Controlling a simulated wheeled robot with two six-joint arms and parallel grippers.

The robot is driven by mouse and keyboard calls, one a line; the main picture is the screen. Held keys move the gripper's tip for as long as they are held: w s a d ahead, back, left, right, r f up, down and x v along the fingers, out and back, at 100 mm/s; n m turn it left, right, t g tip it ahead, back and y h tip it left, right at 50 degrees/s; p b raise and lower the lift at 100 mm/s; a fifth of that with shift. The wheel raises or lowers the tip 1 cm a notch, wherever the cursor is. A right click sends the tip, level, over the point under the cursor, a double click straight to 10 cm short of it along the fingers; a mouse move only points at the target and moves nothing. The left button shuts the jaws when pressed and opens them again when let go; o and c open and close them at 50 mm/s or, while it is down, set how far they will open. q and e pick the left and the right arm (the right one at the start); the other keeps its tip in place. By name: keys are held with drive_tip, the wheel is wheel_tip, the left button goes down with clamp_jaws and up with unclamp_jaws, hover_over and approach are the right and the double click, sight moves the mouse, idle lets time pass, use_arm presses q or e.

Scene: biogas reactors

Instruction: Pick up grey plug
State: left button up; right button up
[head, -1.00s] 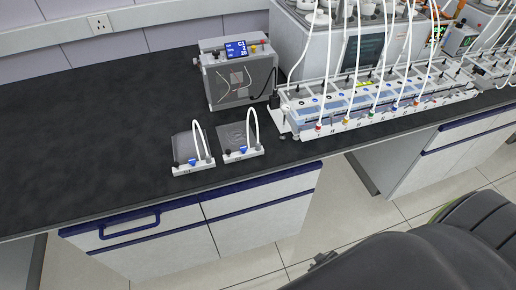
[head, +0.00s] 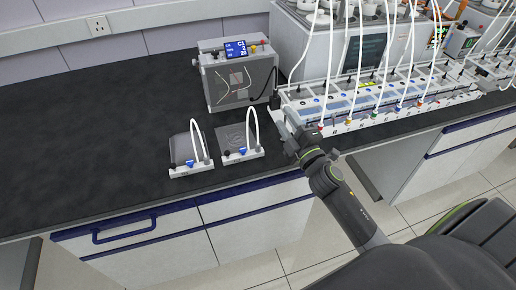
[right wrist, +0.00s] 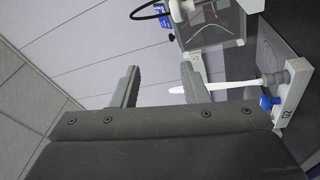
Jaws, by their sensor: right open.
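Two clear flat bags with white bars lie on the black bench in the head view: a left bag (head: 185,148) and a right bag (head: 233,137). Each bar carries a white looped tube, a blue knob and small dark fittings. I cannot tell for certain which fitting is the grey plug. My right gripper (head: 287,124) is right of the right bag, by the rack's left front corner. My left gripper is not in view.
A grey box with a blue display (head: 238,75) stands behind the bags. A long white rack (head: 352,121) with several tubes and coloured fittings runs to the right, before a large grey reactor unit (head: 340,45). The bench (head: 90,130) is clear at left.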

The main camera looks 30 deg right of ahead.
drive_tip(key=w+a+r+n+g+y, duration=0.2)
drive_tip(key=a+r+n+y, duration=0.6)
drive_tip(key=n+y, duration=0.5)
drive_tip(key=n+g+h, duration=0.9)
drive_tip(key=n+g, duration=0.7)
drive_tip(key=n, duration=0.5)
approach(259, 144)
drive_tip(key=p+x, duration=0.5)
drive_tip(key=x, duration=0.4)
drive_tip(key=shift+f, duration=0.25)
